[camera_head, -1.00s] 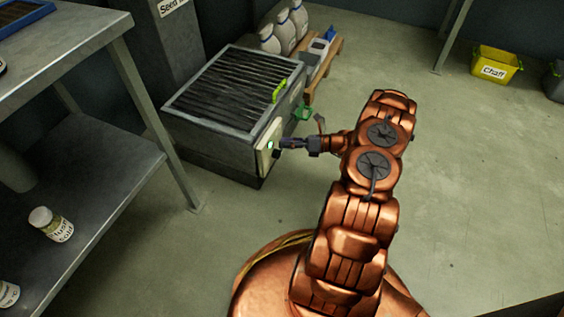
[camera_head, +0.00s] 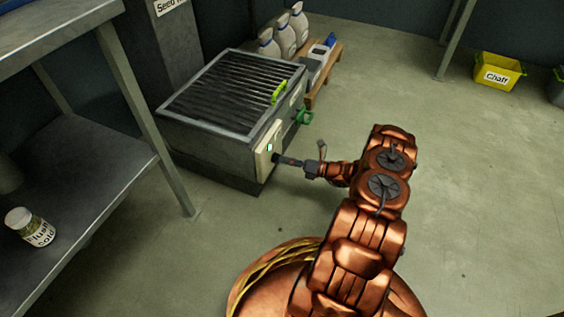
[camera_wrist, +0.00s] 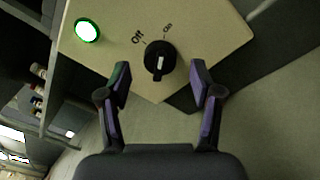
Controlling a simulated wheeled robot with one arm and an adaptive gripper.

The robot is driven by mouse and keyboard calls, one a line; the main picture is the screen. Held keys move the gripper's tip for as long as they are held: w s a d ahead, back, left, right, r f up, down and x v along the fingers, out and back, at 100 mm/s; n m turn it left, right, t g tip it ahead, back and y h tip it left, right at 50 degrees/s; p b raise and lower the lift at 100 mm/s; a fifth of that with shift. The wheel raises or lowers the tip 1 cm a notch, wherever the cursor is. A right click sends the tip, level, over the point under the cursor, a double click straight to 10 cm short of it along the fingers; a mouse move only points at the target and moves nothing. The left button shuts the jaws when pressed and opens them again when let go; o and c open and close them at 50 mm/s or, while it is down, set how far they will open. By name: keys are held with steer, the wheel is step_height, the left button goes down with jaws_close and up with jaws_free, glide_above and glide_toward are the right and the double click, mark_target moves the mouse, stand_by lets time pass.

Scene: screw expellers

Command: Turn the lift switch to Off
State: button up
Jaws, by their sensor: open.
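The lift switch (camera_wrist: 160,58) is a black round knob with a white mark on a cream panel (camera_wrist: 215,45), which also shows on the machine's side in the head view (camera_head: 263,153). "Off" is printed at its upper left, "On" above it. The white mark stands about upright in the wrist view, closer to the line of "On". A green-ringed lamp (camera_wrist: 88,30) is lit on the panel. My gripper (camera_wrist: 160,84) is open and empty, its fingertips apart on either side just below the knob. In the head view my gripper (camera_head: 277,159) is close to the panel; contact cannot be told.
The grey machine with a slatted top (camera_head: 225,90) has a green handle (camera_head: 279,92) and a green part (camera_head: 305,116) on its side. A metal shelf (camera_head: 80,165) with a labelled jar (camera_head: 30,227) stands left. A yellow Chaff bin (camera_head: 498,72) is far right.

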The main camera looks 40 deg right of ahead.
mark_target(277, 159)
steer(key=shift+x, duration=1.05)
steer(key=c, duration=1.2)
steer(key=shift+o, duration=0.2)
steer(key=shift+r+n+p, duration=0.2)
steer(key=shift+n+p, duration=0.3)
steer(key=shift+p, duration=0.25)
steer(key=shift+s+a+n+h+p, duration=0.1)
steer(key=shift+n+h+p, duration=0.25)
steer(key=shift+n, duration=2.2)
steer(key=shift+s+a+n+h+p, duration=0.15)
steer(key=shift+n+p, duration=0.3)
steer(key=shift+n, duration=2.1)
steer(key=shift+w, duration=0.1)
